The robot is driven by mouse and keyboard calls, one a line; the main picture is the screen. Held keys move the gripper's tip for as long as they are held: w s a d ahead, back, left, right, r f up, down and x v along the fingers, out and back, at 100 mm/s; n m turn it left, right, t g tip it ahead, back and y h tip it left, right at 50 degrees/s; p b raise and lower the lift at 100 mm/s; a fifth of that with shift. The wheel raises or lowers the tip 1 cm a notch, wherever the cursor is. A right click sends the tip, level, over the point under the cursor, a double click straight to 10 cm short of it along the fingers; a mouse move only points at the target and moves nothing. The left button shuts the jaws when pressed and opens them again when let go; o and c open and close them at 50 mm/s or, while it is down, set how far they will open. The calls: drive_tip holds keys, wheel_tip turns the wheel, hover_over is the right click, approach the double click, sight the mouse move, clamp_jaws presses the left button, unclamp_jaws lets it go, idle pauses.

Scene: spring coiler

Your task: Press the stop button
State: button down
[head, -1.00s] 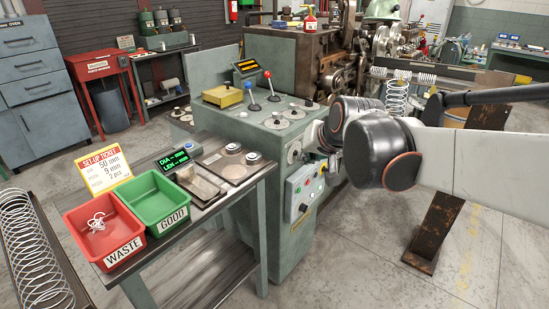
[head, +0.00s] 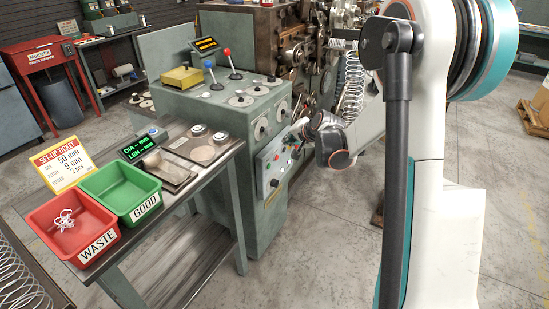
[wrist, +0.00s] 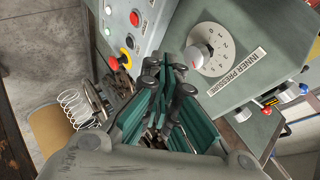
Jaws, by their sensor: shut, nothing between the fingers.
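The machine's grey control panel (head: 262,172) faces forward and right in the head view, with small coloured buttons too small to read there. In the wrist view the panel (wrist: 151,32) is at the upper left. It carries a red button (wrist: 135,18), a second red button (wrist: 113,63) and a black knob (wrist: 130,41). No stop label is readable. My gripper (wrist: 178,68) is shut and empty, its fingertips right of the buttons and apart from them in the picture. In the head view my gripper (head: 300,128) is beside the panel's upper right.
The INNER PRESSURE dial (wrist: 198,56) is close to the right of my fingertips. The bench with a red WASTE bin (head: 75,225) and green GOOD bin (head: 120,190) stands left of the machine. The floor before the machine is open.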

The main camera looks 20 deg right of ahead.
sight(277, 157)
drive_tip(key=d+f+m, duration=0.2)
drive_tip(key=d+f, duration=0.2)
drive_tip(key=f, duration=0.4)
drive_tip(key=w+d+f+m+t, duration=0.1)
drive_tip(key=d+f+m, duration=0.1)
drive_tip(key=d+f, duration=0.3)
wheel_tip(277, 157, down, 3)
drive_tip(key=shift+f+m, duration=0.2)
drive_tip(key=shift+m, duration=0.1)
drive_tip(key=shift+w+a, duration=0.1)
drive_tip(key=shift+a, duration=0.05)
drive_tip(key=w+a, duration=0.5)
drive_tip(key=w, duration=0.1)
drive_tip(key=shift+w, duration=0.4)
drive_tip(key=shift+w+a, duration=0.15)
drive_tip(key=shift+a, duration=0.05)
idle(0.5)
drive_tip(key=shift+w+a, duration=0.15)
drive_tip(key=shift+w, duration=0.05)
